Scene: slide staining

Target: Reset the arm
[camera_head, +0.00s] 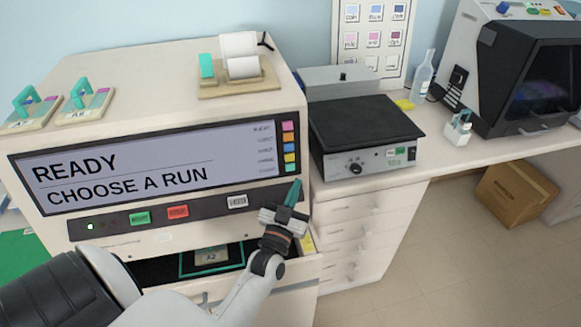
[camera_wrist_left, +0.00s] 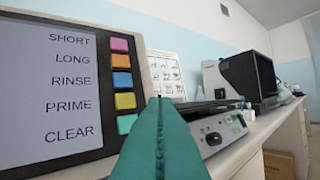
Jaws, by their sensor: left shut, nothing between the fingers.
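My left gripper (camera_head: 292,193) is shut and empty, with its teal fingers together and pointing up. It is in front of the lower right corner of the staining machine (camera_head: 150,90). The machine's screen (camera_head: 125,165) reads "READY" and "CHOOSE A RUN". In the left wrist view the closed teal fingers (camera_wrist_left: 160,125) stand beside the column of coloured buttons (camera_wrist_left: 122,80), apart from them as far as I can tell. Below the screen panel an open drawer or bay holds a teal-edged item marked "A2" (camera_head: 212,258). My right gripper is not in view.
A black-topped hot plate (camera_head: 365,125) stands on the counter right of the machine. Further right are a clear bottle (camera_head: 422,78), a small white holder (camera_head: 458,128) and a dark-screened device (camera_head: 535,75). Two teal-handled racks (camera_head: 38,100) sit on the machine. A cardboard box (camera_head: 515,195) is on the floor.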

